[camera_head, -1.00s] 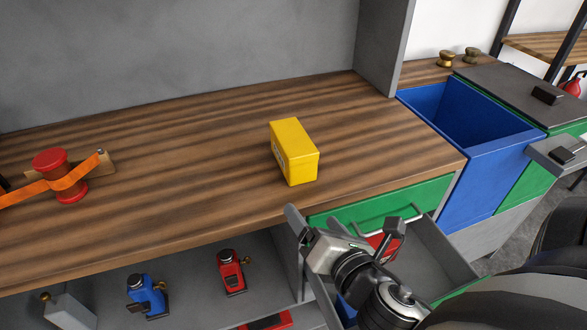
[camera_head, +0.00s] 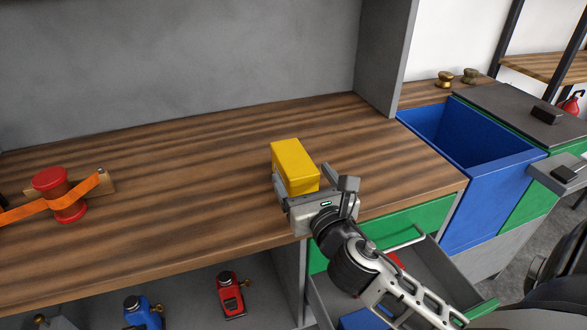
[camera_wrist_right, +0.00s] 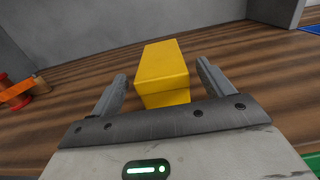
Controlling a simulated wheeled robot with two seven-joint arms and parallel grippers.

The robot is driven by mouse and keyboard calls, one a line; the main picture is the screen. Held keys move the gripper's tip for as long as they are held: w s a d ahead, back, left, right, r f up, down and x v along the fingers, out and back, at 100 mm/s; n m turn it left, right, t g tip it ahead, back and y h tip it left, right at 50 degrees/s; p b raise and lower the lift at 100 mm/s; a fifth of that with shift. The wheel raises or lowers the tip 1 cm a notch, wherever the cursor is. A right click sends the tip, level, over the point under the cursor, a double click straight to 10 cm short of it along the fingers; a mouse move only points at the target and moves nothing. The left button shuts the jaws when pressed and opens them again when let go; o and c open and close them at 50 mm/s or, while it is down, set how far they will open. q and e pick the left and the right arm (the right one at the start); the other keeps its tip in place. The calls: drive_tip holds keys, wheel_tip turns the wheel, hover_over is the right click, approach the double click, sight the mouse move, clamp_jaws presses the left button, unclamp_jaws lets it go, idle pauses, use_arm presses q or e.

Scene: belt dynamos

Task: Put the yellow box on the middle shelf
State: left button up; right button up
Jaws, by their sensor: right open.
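The yellow box (camera_head: 295,164) stands on the wooden worktop (camera_head: 180,180), near its right front part. My right gripper (camera_head: 302,182) is open at the near side of the box. In the right wrist view, the box (camera_wrist_right: 162,72) sits ahead of and between the two spread fingers (camera_wrist_right: 160,84), with a gap at each side. The gripper hides the lower front of the box in the head view. The shelf space under the worktop (camera_head: 195,290) shows at the bottom of the head view; I cannot tell whether it is the middle shelf. My left gripper is not in view.
A red spool with an orange belt (camera_head: 62,195) is at the left. A red device (camera_head: 230,295) and a blue device (camera_head: 143,312) stand below the worktop. An open drawer (camera_head: 430,270) and a blue bin (camera_head: 480,150) are at the right.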

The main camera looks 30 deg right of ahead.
sight(296, 161)
drive_tip(key=x, duration=0.5)
drive_tip(key=shift+w+r, duration=0.1)
drive_tip(key=c, duration=1.2)
drive_tip(key=shift+r, duration=0.1)
drive_tip(key=c, duration=0.4)
drive_tip(key=shift+p, duration=0.3)
